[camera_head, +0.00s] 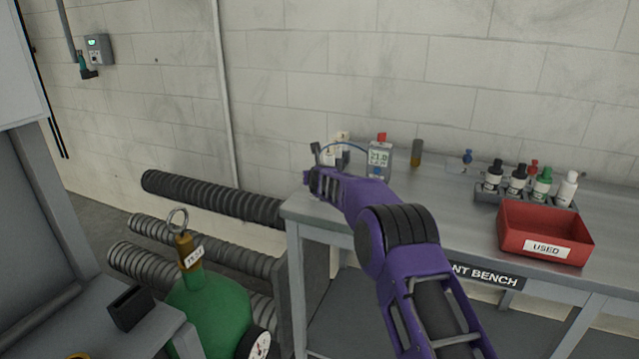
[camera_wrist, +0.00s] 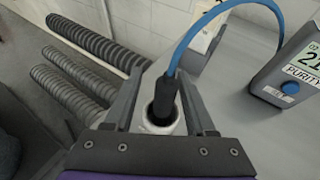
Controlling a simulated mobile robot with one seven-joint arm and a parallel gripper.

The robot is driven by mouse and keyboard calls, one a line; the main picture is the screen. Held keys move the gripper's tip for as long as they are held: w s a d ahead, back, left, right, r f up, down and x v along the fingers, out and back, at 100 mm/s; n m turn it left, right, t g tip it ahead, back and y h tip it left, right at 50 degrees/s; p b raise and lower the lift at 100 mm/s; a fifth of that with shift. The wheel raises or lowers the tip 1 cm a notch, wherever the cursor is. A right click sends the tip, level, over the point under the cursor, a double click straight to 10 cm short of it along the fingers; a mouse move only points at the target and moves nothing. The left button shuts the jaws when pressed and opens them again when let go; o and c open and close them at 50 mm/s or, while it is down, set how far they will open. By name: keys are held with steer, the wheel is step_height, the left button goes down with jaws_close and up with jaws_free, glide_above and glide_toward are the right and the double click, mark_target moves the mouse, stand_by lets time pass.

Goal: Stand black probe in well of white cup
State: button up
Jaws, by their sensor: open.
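The black probe (camera_wrist: 165,95) stands close to upright in the wrist view, its lower end inside the rim of the white cup (camera_wrist: 148,126). Its blue cable arches up and to the right from its top. My gripper (camera_wrist: 160,85) is open, with one finger on each side of the probe and gaps visible between. The bottom of the well is hidden, so I cannot tell how deep the probe sits. In the head view my gripper (camera_head: 312,178) is at the bench's left end, partly hiding the white cup (camera_head: 328,158).
The purity meter (camera_head: 380,158) stands just right of my gripper, joined to the blue cable. A white item stands behind the cup. Farther right are a bottle rack (camera_head: 484,196) and a red USED bin (camera_head: 510,222). Ribbed hoses (camera_head: 215,198) lie left of the bench.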

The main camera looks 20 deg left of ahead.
steer(key=b+v, duration=0.2)
steer(key=d+b+v, duration=0.1)
steer(key=b+v, duration=0.1)
steer(key=v, duration=0.1)
steer(key=shift+s+d, duration=0.15)
steer(key=shift+d, duration=0.05)
steer(key=shift+s+d+r+p, duration=0.15)
steer(key=shift+s+r+p, duration=0.2)
steer(key=shift+s, duration=0.25)
steer(key=shift+a+b+v, duration=0.15)
steer(key=shift+b+v, duration=0.1)
steer(key=shift+v, duration=0.65)
steer(key=shift+a+b+v, duration=0.15)
steer(key=shift+b+v, duration=0.1)
steer(key=shift+v, duration=0.7)
